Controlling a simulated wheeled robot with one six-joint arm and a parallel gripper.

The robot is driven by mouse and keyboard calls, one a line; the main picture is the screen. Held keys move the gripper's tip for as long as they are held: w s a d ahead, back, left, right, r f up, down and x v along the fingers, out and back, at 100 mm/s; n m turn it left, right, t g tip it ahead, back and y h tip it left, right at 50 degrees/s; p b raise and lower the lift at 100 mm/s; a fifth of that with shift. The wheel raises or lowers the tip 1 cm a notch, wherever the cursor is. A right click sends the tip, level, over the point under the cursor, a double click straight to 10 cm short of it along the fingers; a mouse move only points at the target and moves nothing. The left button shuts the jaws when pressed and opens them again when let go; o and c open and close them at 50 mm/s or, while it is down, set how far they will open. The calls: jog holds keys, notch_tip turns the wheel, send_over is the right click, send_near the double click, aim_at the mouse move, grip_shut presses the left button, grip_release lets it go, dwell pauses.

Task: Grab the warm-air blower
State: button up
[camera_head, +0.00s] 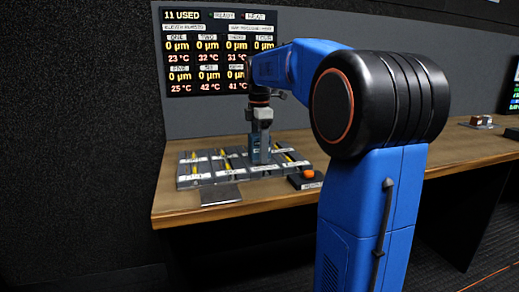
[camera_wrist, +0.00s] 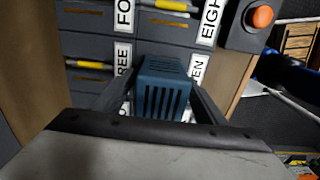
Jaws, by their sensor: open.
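The warm-air blower is most likely the teal-blue block with dark vent slots (camera_wrist: 163,88) in the wrist view. It shows as a small upright teal box (camera_head: 259,150) in the head view, standing at the slotted grey tray (camera_head: 203,181). My gripper (camera_head: 261,128) points down over it from above. In the wrist view the two dark fingers of my gripper (camera_wrist: 160,100) lie on either side of the blower, open, with its vented end between them. Whether a finger touches it I cannot tell. The blower's lower part is hidden.
The tray holds several yellow-marked pieces beside numbered labels. A black box with an orange button (camera_head: 308,176) stands right of it, and a grey plate (camera_head: 221,194) lies at the wooden desk's front edge. A readout panel (camera_head: 220,50) hangs behind. My blue arm hides part of the desk.

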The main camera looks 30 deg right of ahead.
jog(key=c, duration=1.6)
jog(key=shift+r, duration=0.15)
